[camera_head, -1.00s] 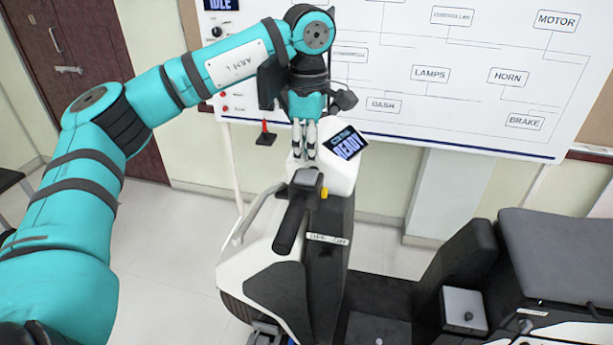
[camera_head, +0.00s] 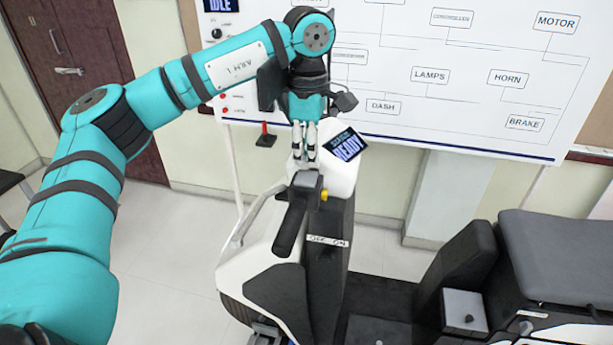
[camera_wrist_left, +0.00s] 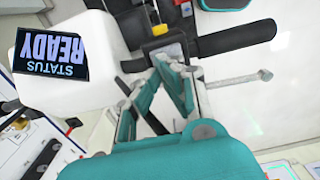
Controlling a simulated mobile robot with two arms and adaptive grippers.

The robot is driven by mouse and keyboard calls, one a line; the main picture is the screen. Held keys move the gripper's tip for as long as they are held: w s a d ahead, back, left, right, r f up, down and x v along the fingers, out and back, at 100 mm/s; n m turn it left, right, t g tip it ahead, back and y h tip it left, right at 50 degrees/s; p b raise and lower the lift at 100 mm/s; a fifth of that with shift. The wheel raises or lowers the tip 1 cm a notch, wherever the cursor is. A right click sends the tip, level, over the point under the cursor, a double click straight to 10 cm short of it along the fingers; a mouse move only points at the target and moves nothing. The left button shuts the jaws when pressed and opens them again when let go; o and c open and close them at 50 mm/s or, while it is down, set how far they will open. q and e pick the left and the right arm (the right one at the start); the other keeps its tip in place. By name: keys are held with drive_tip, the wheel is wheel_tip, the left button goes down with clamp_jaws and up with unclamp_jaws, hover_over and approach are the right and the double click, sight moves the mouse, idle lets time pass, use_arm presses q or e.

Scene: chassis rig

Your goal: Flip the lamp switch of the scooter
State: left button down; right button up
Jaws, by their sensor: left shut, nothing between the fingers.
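The white and black scooter (camera_head: 340,185) stands in the middle of the head view. Its handlebar has a black grip (camera_head: 290,228) and a dark switch box (camera_head: 306,180) with a yellow button (camera_head: 324,195). The switch box also shows in the left wrist view (camera_wrist_left: 168,52), with the yellow button (camera_wrist_left: 123,86) beside it. I cannot clearly make out a separate lamp switch lever. My left gripper (camera_head: 311,163) is shut and empty, pointing down with its fingertips close to the far side of the switch box. Whether they touch it is unclear. My right gripper is not in view.
The scooter's display (camera_head: 347,145) reads READY, close to the right of my left gripper. A white wiring board (camera_head: 470,95) stands behind. The black seat (camera_head: 570,250) is at right. Pale floor (camera_head: 165,255) is open at left.

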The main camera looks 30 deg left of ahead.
sight(308, 173)
use_arm(q)
drive_tip(key=shift+f+b, duration=0.35)
drive_tip(key=shift+f, duration=0.1)
idle(0.3)
drive_tip(key=shift+s+f+b, duration=0.1)
drive_tip(key=shift+f+b, duration=0.55)
drive_tip(key=shift+f, duration=0.25)
drive_tip(key=shift+r, duration=0.15)
wheel_tip(308, 173, up, 2)
drive_tip(key=shift+p, duration=0.85)
drive_tip(key=shift+r+p, duration=1.7)
drive_tip(key=shift+r, duration=0.75)
drive_tip(key=shift+f, duration=0.1)
